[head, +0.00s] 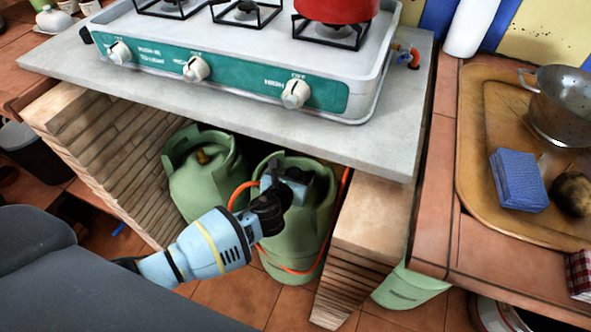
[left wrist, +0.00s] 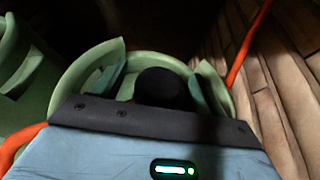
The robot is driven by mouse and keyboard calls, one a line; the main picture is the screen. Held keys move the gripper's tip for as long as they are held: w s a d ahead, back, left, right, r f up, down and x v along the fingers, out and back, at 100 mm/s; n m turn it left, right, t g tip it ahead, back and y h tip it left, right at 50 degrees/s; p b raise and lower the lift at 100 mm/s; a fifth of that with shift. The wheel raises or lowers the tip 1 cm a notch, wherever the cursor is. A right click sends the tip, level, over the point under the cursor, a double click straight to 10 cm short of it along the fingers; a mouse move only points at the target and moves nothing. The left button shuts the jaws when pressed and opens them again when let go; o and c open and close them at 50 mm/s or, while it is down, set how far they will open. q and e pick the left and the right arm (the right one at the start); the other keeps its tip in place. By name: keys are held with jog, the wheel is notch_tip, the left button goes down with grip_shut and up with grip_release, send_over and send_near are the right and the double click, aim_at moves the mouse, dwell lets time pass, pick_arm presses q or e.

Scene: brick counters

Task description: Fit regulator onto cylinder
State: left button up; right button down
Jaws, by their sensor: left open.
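Two green gas cylinders stand under the counter, a left one (head: 203,180) with a brass-coloured valve on top and a right one (head: 303,235). My left gripper (head: 288,182) is open at the top of the right cylinder, within its collar area. In the left wrist view a round black part (left wrist: 160,87), which looks like the regulator, sits inside the green collar (left wrist: 75,72), just beyond my gripper's body. In the head view my gripper hides it. I cannot tell whether it is seated on the valve. An orange hose (head: 236,192) loops beside my gripper. My right gripper is not in view.
The stove (head: 230,62) stands on the grey counter slab (head: 395,130) above the cylinders. Brick supports close the space at the left (head: 110,150) and right (head: 365,220). A wooden tray (head: 478,190) with a pot (head: 565,108) is on the right counter.

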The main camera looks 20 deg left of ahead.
pick_arm(q)
jog(key=p+v, duration=0.2)
jog(key=v, duration=0.5)
dwell(0.3)
